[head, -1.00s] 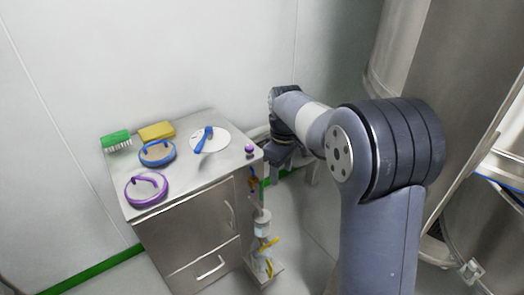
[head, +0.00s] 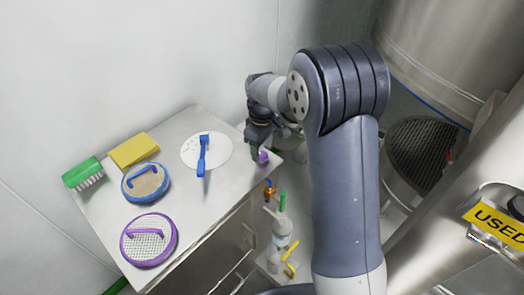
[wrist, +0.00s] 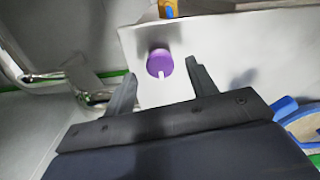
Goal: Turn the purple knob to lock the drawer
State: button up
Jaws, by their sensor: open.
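The purple knob (wrist: 159,62) stands on the cabinet's steel top near a corner, with a white mark on its side. It also shows in the head view (head: 263,157), close beside my gripper (head: 258,146). In the wrist view my gripper (wrist: 162,82) is open, and the knob lies ahead of and between its two fingertips, apart from both. The cabinet (head: 192,262) has its drawer front in steep view from the head, and I cannot tell there how far the drawer is shut.
On the cabinet top are a green brush (head: 82,173), a yellow sponge (head: 134,150), a blue-rimmed sieve (head: 146,182), a purple-rimmed sieve (head: 149,240) and a white disc (head: 220,151) with a blue scoop (head: 203,152). Bottles (head: 283,229) stand beside the cabinet. A steel vessel (head: 440,45) is at right.

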jog(key=shift+f, duration=1)
jog(key=c, duration=1)
jog(key=shift+o, duration=0.2)
